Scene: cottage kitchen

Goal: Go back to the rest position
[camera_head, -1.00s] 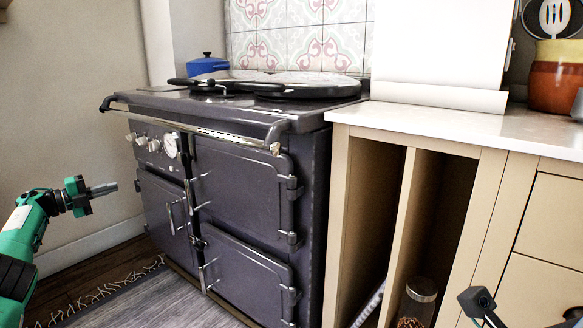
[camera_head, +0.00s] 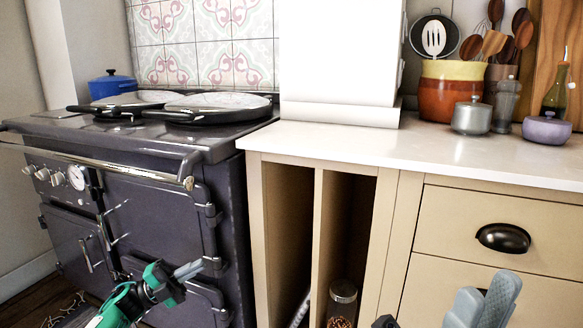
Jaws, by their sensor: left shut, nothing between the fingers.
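My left gripper (camera_head: 188,271), on a green and black arm, is in front of the dark range cooker's lower doors. Its grey fingers are together, with nothing seen between them. My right gripper (camera_head: 484,302) shows at the bottom right, in front of the cream drawer unit. Its two grey fingers overlap in this view, so I cannot tell whether they are open or shut. I see no object in them, and the rest of that arm is mostly out of frame.
The dark range cooker (camera_head: 160,205) stands at left, with a rail along its front. The white worktop (camera_head: 420,155) bears an orange and yellow pot (camera_head: 445,95), a grey pot (camera_head: 472,117) and a lilac pot (camera_head: 547,127). A jar (camera_head: 341,300) stands in the open slot below.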

